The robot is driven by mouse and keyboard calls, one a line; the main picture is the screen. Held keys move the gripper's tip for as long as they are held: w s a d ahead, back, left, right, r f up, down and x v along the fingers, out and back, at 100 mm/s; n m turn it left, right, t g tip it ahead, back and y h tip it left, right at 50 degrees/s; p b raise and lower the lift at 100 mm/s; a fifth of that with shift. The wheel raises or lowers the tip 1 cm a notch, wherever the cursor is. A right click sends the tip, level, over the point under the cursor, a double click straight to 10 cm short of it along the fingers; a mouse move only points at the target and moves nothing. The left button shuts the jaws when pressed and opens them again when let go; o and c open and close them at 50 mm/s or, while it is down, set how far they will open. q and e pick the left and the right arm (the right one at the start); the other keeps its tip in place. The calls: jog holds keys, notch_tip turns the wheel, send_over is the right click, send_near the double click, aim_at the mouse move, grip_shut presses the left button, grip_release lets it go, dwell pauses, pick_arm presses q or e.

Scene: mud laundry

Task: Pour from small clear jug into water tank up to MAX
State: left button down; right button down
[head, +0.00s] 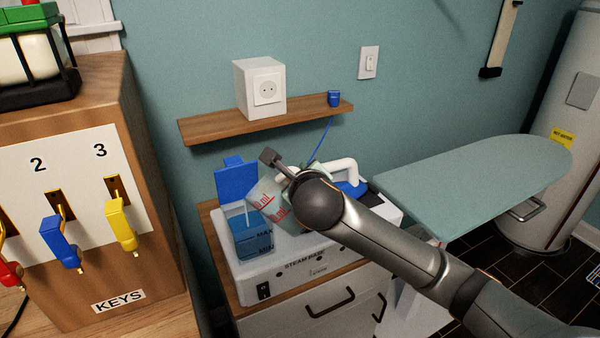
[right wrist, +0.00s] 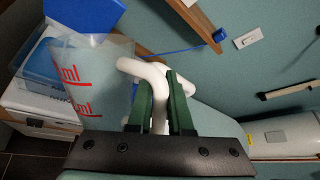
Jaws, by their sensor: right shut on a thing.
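The small clear jug (head: 267,200) with red ml marks is tilted left over the water tank (head: 250,243). A thin pale stream seems to fall from its lip into the tank. The tank shows blue water, with its surface seemingly close to the MAX mark; the exact level is hard to tell. The tank's blue lid (head: 236,180) stands open. My right gripper (right wrist: 160,100) is shut on the jug's white handle (right wrist: 160,85); the jug (right wrist: 90,80) also shows in the right wrist view. My left gripper is out of view.
The tank sits in the white steam base (head: 300,270) on a wooden-topped cabinet. A shelf (head: 215,126) with a socket box (head: 259,88) is above. An ironing board (head: 470,175) is at right, a key box (head: 90,170) at left.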

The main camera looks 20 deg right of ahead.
jog(key=shift+w+a+r+n+g, duration=0.3)
jog(key=shift+r, duration=0.35)
dwell(1.7)
jog(key=shift+w+a+r, duration=0.1)
jog(key=shift+r, duration=0.05)
jog(key=shift+r, duration=0.1)
dwell(1.3)
jog(key=shift+w+a+r+n+h, duration=0.1)
jog(key=shift+n+h, duration=0.2)
jog(key=shift+g, duration=0.3)
jog(key=shift+a, duration=0.2)
